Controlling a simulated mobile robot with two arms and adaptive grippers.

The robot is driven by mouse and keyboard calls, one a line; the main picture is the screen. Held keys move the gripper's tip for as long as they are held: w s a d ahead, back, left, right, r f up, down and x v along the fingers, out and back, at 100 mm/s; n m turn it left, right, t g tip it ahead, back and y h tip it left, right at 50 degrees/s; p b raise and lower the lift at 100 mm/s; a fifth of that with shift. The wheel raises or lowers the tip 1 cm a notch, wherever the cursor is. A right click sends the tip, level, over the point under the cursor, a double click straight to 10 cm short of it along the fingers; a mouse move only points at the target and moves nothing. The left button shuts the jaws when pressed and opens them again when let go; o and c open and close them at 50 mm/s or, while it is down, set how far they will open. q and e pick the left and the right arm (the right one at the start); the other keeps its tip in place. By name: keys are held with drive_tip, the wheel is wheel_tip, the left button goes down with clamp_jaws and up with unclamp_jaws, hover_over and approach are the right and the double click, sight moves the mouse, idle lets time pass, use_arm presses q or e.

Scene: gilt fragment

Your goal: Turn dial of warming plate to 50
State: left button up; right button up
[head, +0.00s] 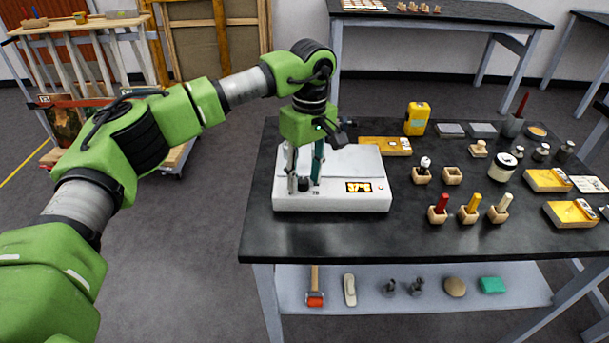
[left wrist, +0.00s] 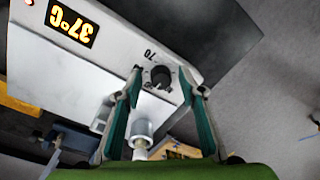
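The white warming plate (head: 335,165) sits at the left of the black table. Its orange display (head: 358,187) reads 37°C, and shows upside down in the left wrist view (left wrist: 72,24). The black dial (head: 303,185) is on the plate's front left; it also shows in the left wrist view (left wrist: 160,76). A "70" is printed near the dial; other marks beside it are partly hidden or too small to read. My left gripper (head: 304,186) points down, its fingers apart on either side of the dial (left wrist: 162,82). I cannot tell whether they touch it. My right gripper is out of view.
Wooden holders with coloured sticks (head: 468,208) and several small jars and weights fill the table's right. The front middle is bare. A lower shelf (head: 330,290) holds tools.

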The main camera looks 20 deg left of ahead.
sight(307, 179)
use_arm(q)
wheel_tip(307, 179, up, 12)
drive_tip(key=shift+w+d, duration=0.25)
drive_tip(key=shift+w, duration=0.05)
idle(0.3)
